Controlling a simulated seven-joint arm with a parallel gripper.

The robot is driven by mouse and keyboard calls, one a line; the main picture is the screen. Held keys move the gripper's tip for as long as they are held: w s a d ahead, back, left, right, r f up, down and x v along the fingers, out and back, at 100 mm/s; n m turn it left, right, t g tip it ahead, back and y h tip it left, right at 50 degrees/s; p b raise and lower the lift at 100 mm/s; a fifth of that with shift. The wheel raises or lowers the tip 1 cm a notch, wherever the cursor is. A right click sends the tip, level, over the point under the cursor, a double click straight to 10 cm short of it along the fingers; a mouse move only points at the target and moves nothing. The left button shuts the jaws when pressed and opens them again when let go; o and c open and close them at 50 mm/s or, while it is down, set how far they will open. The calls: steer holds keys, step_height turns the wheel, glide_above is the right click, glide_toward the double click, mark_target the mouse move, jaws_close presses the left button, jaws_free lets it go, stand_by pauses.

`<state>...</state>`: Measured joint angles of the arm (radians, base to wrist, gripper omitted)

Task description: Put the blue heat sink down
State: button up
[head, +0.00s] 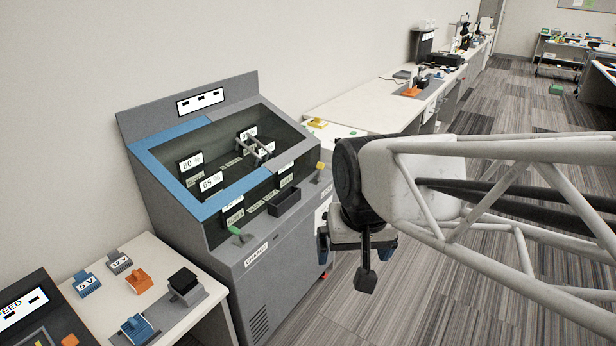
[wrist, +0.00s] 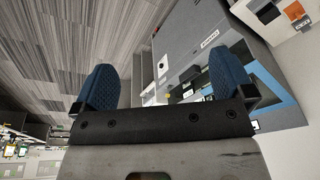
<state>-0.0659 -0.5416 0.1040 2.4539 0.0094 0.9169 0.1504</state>
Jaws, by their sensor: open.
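My gripper (head: 356,246) hangs in the air to the right of the grey cabinet, in front of its right side. In the wrist view, its two blue finger pads are wide apart, with nothing held in the gap between them (wrist: 165,82). On the white table at lower left is a blue ribbed piece (head: 137,327) with a knob on top, resting on a grey pad. A smaller blue ribbed piece labelled 5 V (head: 87,283) lies farther back. I cannot tell for certain which one is the heat sink. Both are far from my gripper.
The grey cabinet (head: 275,262) has a blue-framed open top with percent labels inside and a dark bin on its front. An orange piece (head: 138,281), a grey 12 V piece (head: 119,262) and a black block (head: 183,280) share the white table (head: 95,311). Floor is clear at right.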

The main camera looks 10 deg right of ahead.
steer(key=shift+n, duration=0.4)
steer(key=s+d, duration=0.2)
steer(key=s, duration=0.3)
steer(key=shift+s+d+f, duration=0.1)
steer(key=shift+d+f, duration=0.05)
steer(key=shift+d, duration=0.25)
stand_by(0.6)
